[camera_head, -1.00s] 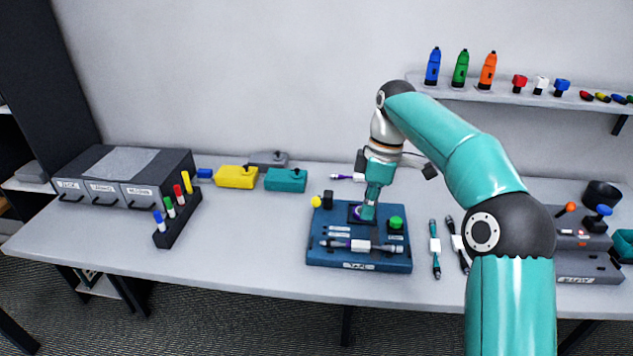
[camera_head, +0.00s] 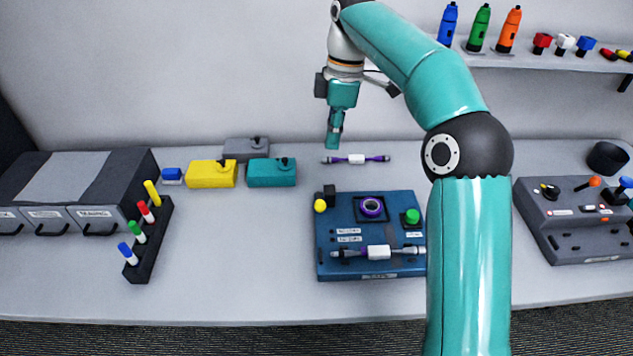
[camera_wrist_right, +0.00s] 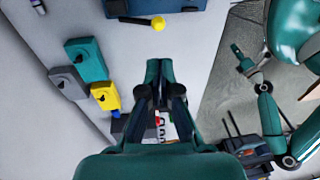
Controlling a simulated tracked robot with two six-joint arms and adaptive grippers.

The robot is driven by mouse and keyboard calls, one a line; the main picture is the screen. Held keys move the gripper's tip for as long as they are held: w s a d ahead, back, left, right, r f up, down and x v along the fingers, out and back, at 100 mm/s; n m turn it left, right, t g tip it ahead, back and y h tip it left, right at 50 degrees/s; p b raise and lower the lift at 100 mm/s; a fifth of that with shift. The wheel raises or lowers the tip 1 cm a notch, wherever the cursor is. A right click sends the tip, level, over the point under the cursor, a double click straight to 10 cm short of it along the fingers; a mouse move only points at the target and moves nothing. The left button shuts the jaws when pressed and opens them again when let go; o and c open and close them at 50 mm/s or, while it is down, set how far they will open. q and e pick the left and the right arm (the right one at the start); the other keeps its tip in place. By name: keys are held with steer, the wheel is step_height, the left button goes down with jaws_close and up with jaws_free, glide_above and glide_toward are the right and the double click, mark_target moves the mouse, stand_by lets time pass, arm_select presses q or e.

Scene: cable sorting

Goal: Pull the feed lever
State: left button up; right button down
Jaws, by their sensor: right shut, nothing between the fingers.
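The blue tape station (camera_head: 395,205) stands on the table. A lever with a yellow ball knob (camera_head: 320,206) is at its left side; which lever is the feed lever is not labelled legibly. In the right wrist view the knob (camera_wrist_right: 158,23) sits at the end of a black rod. My right gripper (camera_head: 333,146) is shut and empty, above the table behind the station, up and right of the knob in the head view. It also shows in the right wrist view (camera_wrist_right: 158,64). A small teal part in the right wrist view (camera_wrist_right: 237,50) looks like my left gripper; its fingers are unclear.
A purple-ended cable (camera_head: 357,159) lies behind the station, another (camera_head: 378,252) lies on its front. Yellow (camera_head: 212,173) and teal (camera_head: 272,172) boxes stand left. A marker rack (camera_head: 150,252) is farther left. A grey console (camera_head: 565,235) is right. Table between rack and station is clear.

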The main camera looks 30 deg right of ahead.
steer(key=b, duration=0.1)
glide_toward(322, 201)
steer(key=f, duration=0.3)
steer(key=a+f, duration=0.1)
steer(key=f, duration=0.1)
steer(key=shift+f, duration=0.4)
arm_select(q)
steer(key=shift+w+f, duration=0.15)
steer(key=shift+f, duration=0.6)
arm_select(e)
steer(key=shift+s+a+f, duration=0.1)
steer(key=shift+a+f, duration=0.05)
steer(key=shift+f, duration=0.6)
